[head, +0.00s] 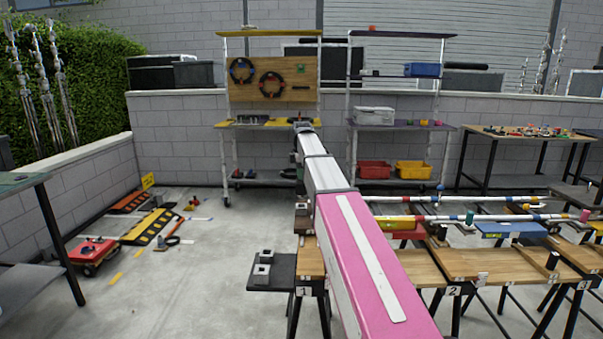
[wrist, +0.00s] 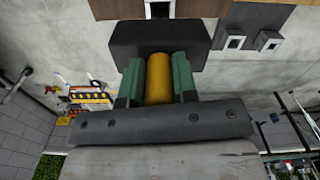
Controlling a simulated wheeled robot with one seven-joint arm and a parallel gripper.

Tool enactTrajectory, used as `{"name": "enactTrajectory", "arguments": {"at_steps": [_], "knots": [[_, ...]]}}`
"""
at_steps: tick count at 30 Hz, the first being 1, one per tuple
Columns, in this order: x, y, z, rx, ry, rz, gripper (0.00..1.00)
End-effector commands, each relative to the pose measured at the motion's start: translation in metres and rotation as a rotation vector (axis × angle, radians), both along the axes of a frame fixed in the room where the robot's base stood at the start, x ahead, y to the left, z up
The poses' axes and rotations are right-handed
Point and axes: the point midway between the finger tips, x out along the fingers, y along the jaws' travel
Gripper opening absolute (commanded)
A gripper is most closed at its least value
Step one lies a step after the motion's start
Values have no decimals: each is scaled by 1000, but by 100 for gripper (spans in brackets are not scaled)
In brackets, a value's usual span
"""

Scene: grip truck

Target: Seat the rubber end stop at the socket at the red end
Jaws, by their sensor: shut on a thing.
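My gripper (wrist: 158,82), with green finger pads, is shut on an upright yellow cylinder (wrist: 159,80) in the wrist view. A black block (wrist: 160,38) lies directly beyond it; together they look like the rubber end stop, though the join between them is hidden. A pale-framed square socket (wrist: 160,9) shows at the top edge, on brown wood just beyond the block. Banded pipes (head: 455,198) run to the right; I cannot tell which end is the red end.
Bench 1 (head: 311,259) is partly behind my arm. A dark shelf (head: 273,284) at its left carries two small square blocks (head: 262,262). More wooden benches (head: 440,264) stand right, under the pipes. Open floor (head: 190,285) lies left, with a red cart (head: 92,252).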

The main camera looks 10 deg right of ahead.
Motion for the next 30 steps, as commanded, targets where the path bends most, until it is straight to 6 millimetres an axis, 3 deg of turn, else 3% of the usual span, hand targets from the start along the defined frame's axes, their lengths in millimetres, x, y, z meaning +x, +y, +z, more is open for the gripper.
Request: {"name": "enactTrajectory", "arguments": {"at_steps": [30], "knots": [[0,0,-44,0,0,-1,0]]}}
